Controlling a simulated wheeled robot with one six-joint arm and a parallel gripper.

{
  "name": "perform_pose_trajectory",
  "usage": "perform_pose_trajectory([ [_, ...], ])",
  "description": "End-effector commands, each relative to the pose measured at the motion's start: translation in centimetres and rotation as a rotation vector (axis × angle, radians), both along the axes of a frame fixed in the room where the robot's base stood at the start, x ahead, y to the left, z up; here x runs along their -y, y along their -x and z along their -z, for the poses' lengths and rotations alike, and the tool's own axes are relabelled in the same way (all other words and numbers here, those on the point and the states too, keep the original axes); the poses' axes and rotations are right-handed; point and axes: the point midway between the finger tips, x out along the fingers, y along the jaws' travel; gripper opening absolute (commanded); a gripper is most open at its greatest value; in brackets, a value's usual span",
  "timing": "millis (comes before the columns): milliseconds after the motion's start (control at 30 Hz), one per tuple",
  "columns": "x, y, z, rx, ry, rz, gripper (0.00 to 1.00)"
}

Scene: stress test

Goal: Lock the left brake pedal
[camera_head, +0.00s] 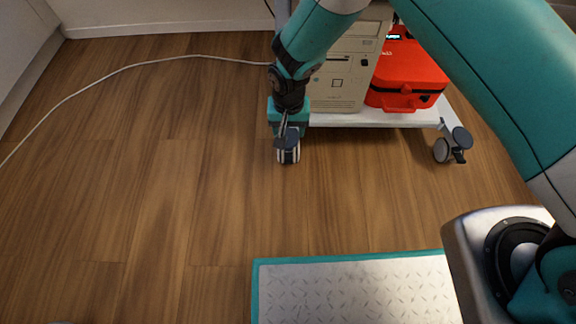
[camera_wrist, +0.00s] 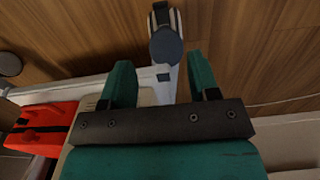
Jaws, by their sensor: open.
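The left caster (camera_head: 288,154) is under the front left corner of the white cart. My gripper (camera_head: 288,122) points down just above it and hides the caster's upper part. In the wrist view, the open fingers of my gripper (camera_wrist: 160,66) stand on either side of the cart's pale leg, with nothing visibly gripped. The caster's round grey face (camera_wrist: 166,46) shows just beyond the fingertips. A small black piece (camera_wrist: 160,12) at its far end looks like the brake pedal, near the top edge. Whether the pedal is up or down I cannot tell.
The white cart (camera_head: 395,119) carries a beige computer case (camera_head: 345,75) and a red case (camera_head: 407,75). Its right caster (camera_head: 452,147) stands on the wooden floor. A white cable (camera_head: 120,70) crosses the floor at left. A teal-edged metal plate (camera_head: 355,290) lies in front.

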Motion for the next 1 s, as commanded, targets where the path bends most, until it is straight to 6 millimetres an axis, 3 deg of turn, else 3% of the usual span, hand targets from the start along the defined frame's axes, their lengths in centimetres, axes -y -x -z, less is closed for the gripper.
perform_pose_trajectory([
  [600, 0.0, 0.0, 13.3, -0.001, 0.0, -0.001, 0.55],
  [800, 0.0, 0.0, 16.0, -0.001, 0.0, -0.001, 0.55],
  [1000, 0.0, 0.0, 16.7, 0.0, -0.001, -0.001, 0.55],
])
